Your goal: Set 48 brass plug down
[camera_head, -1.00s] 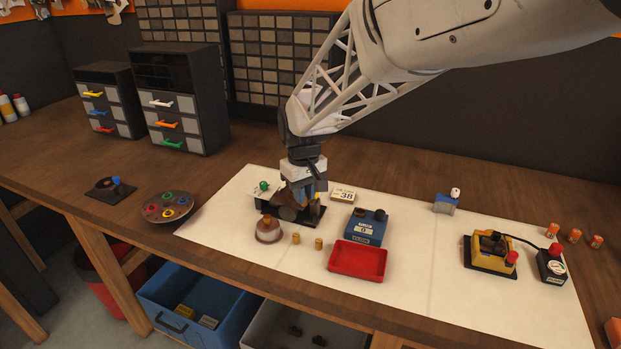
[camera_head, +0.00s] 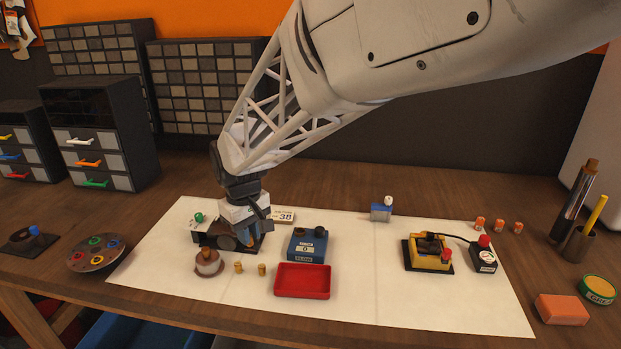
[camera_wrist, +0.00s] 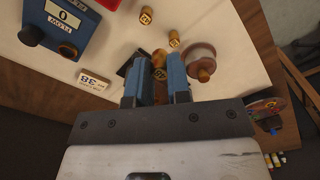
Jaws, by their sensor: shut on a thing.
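My gripper (camera_head: 247,238) points down over a small black fixture with a grey disc (camera_head: 228,243), at the left of the white sheet. In the wrist view its two blue fingers (camera_wrist: 160,82) are shut on a small brass plug (camera_wrist: 160,60), partly hidden between them. I cannot read a number on it, and the head view hides it. Two other brass plugs stand in front of the fixture, a left one (camera_head: 239,267) and a right one (camera_head: 262,269); both also show in the wrist view (camera_wrist: 174,38) (camera_wrist: 145,15). A card reading 38 (camera_head: 284,216) lies behind.
A blue box with a display reading 0 (camera_head: 300,248) and a red tray (camera_head: 303,281) stand to the right. A round brownish pot (camera_head: 209,264) is close at front left. A yellow device (camera_head: 428,258) is farther right.

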